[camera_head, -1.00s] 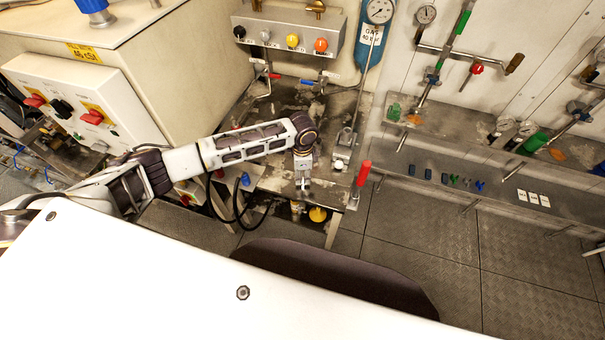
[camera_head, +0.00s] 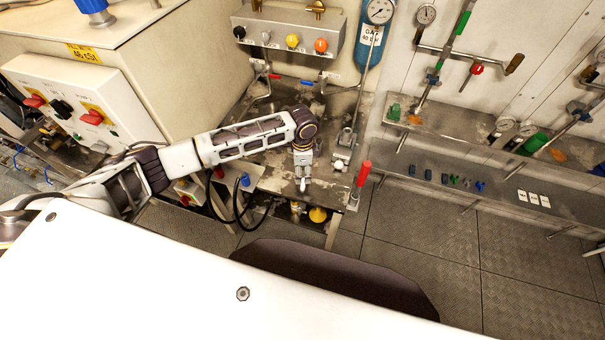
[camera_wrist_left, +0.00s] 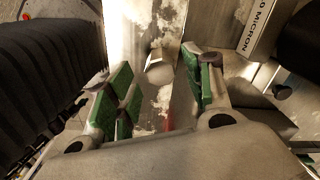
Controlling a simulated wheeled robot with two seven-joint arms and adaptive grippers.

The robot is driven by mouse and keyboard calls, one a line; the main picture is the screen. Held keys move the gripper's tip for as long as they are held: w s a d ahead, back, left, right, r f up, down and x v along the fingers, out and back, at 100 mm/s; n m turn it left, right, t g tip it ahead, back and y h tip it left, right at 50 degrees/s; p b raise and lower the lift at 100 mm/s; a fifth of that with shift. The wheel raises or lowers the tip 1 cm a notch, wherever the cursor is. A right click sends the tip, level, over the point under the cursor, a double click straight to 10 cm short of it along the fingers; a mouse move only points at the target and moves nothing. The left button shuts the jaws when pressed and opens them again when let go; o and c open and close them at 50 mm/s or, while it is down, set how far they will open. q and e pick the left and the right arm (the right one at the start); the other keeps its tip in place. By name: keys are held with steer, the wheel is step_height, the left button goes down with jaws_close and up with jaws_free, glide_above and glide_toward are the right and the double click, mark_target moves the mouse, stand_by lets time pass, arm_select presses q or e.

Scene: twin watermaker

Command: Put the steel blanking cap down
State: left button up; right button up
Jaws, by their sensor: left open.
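The steel blanking cap (camera_wrist_left: 159,69) appears in the left wrist view as a small pale, rounded piece over a worn steel surface (camera_wrist_left: 146,25). My left gripper (camera_wrist_left: 158,78) is open, with its green-padded fingers on either side of the cap and visible gaps between. The cap's lower part is in shadow, so its contact with the surface is hard to tell. In the head view, my left gripper (camera_head: 303,184) points down over the front of the stained steel bench (camera_head: 270,180). The cap is too small to make out clearly there. My right gripper is in neither view.
A red upright handle (camera_head: 363,174) stands right of the gripper at the bench edge. A valve fitting (camera_head: 343,150) is close by on the bench. A blue gauge cylinder (camera_head: 370,48) stands behind. A ribbed black part (camera_wrist_left: 45,70) lies left in the wrist view.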

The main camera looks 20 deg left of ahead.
mark_target(303, 174)
arm_select(q)
step_height(303, 174, up, 10)
steer(key=shift+f, duration=0.25)
steer(key=shift+d+f, duration=0.1)
stand_by(0.6)
